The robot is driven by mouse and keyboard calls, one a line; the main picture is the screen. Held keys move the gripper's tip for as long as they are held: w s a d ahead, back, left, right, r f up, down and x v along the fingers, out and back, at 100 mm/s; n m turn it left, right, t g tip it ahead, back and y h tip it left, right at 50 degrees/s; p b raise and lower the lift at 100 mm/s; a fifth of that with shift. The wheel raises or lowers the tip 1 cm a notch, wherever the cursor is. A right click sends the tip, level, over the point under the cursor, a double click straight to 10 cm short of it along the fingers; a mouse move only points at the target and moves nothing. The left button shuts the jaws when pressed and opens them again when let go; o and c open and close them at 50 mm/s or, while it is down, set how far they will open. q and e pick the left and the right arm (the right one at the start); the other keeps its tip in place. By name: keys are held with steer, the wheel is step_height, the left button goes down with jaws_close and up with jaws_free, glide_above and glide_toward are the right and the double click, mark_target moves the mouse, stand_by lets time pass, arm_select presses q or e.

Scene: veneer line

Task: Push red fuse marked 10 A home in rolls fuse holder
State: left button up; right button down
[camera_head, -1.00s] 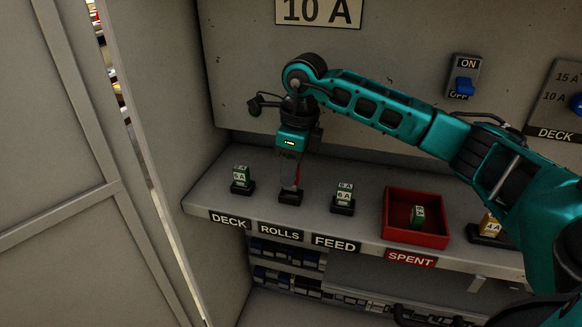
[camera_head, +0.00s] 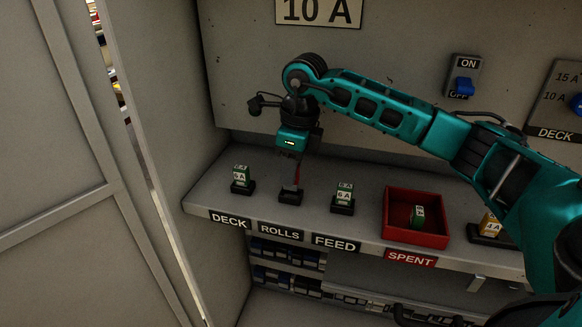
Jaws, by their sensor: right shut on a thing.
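My right gripper (camera_head: 297,160) hangs over the holder labelled ROLLS, its arm coming in from the right. It is shut on a narrow red fuse (camera_head: 297,178), which shows below the gripper. The black rolls fuse holder (camera_head: 290,198) is on the shelf directly under the red fuse. The lower end of the fuse is at the holder, but I cannot tell how deep it sits. Its marking is not readable. My left gripper is not in view.
Green 6 A fuses stand in the deck holder (camera_head: 242,187) and feed holder (camera_head: 342,207). A red SPENT tray (camera_head: 387,212) holds a green fuse. A yellow fuse (camera_head: 491,225) stands at right. An ON/OFF switch (camera_head: 464,87) is on the back panel; a cabinet wall (camera_head: 165,110) bounds the left.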

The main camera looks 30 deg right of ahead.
steer(key=shift+f+b, duration=1)
steer(key=shift+f, duration=0.45)
steer(key=c, duration=0.8)
jaws_free()
steer(key=shift+c, duration=0.2)
step_height(320, 180, up, 13)
steer(key=s+d, duration=0.1)
steer(key=shift+p, duration=0.4)
steer(key=shift+s+f, duration=0.1)
